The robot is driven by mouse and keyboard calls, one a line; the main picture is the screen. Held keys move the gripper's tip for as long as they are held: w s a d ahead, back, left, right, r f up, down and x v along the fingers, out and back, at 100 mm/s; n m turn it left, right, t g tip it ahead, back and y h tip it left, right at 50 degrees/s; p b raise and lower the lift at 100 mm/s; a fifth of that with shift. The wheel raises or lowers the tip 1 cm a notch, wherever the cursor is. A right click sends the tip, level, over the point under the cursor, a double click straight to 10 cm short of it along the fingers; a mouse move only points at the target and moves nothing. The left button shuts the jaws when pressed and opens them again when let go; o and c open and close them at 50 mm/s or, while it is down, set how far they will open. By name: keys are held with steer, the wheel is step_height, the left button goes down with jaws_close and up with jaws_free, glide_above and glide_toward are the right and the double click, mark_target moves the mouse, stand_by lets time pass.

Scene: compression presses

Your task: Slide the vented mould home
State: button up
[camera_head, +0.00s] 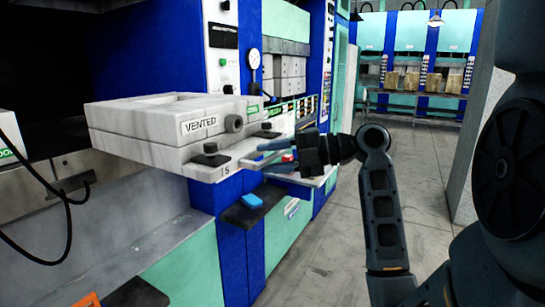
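The vented mould (150,131) is a pale grey two-layer block with a "VENTED" label on its front.
A dark ledge with a blue item (252,200) juts out below. Grey floor (330,240) is open at the right; a black cable hangs at left.

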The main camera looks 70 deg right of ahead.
jaws_close()
stand_by(0.3)
